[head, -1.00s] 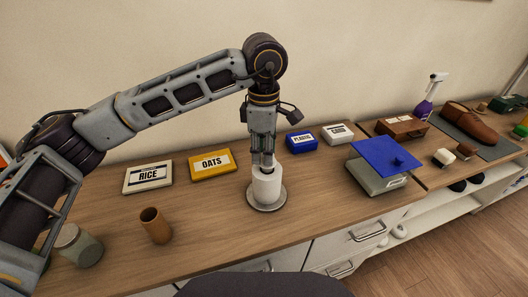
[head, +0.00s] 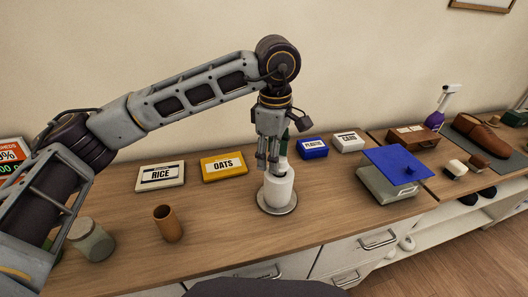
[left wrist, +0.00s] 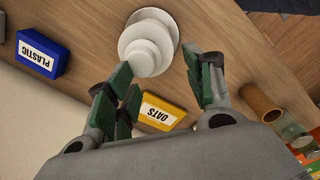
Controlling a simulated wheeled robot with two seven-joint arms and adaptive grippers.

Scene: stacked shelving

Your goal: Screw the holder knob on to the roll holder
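The roll holder's round metal base (head: 264,207) stands on the wooden counter, with an upright white roll (head: 279,190) on it. A small pale piece, apparently the holder knob (head: 282,166), shows at the roll's top; how it is seated cannot be told. In the left wrist view, the white top (left wrist: 143,58) lies beyond the fingertips. My left gripper (head: 271,162) is just above the roll, pointing down. Its green-padded fingers (left wrist: 162,78) are spread apart with nothing between them. My right gripper is in neither view.
RICE (head: 160,175) and OATS (head: 223,167) boxes lie behind and left of the roll. PLASTIC (head: 314,148) and CANS (head: 348,142) boxes are behind it to the right. A wooden cup (head: 167,224) and a jar (head: 91,240) stand at left. A blue-lidded box (head: 388,187) is at right.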

